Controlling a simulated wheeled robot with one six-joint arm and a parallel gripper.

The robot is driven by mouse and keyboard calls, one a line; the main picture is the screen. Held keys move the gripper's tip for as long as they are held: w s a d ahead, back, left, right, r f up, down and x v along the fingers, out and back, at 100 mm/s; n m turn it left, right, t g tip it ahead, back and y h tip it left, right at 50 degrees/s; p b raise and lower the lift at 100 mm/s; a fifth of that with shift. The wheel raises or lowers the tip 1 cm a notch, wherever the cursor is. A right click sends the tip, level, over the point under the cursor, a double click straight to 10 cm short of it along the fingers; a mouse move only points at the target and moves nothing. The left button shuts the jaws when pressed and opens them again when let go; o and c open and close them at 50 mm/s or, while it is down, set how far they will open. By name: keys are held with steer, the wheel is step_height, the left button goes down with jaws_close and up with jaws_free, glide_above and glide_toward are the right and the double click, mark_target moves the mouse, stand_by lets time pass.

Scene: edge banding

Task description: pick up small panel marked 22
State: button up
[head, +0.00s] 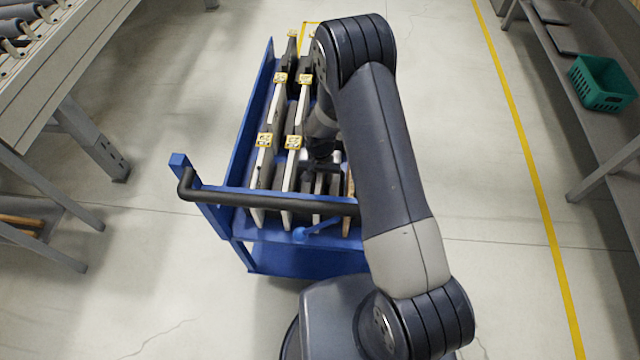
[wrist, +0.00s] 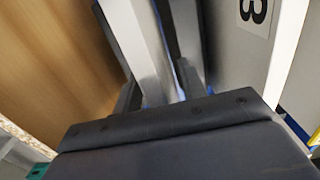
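Several panels stand on edge in the blue cart (head: 258,95) in the head view. I cannot read a 22 on any of them. My gripper (head: 320,165) is down among the panels at the cart's near right, partly hidden by my arm. In the wrist view my gripper (wrist: 160,88) has its two dark fingers apart, on either side of a pale panel edge (wrist: 130,35). A narrow gap with blue behind shows between this edge and the right finger. The face of this panel is not readable.
A white panel (wrist: 233,60) with a label showing a 3 stands at right in the wrist view, and a wood-brown panel (wrist: 55,60) at left. The cart's black handle (head: 270,200) crosses in front. A shelf with a green basket (head: 602,83) is at right; floor between is clear.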

steer(key=shift+c, duration=0.2)
jaws_close()
steer(key=shift+r, duration=0.2)
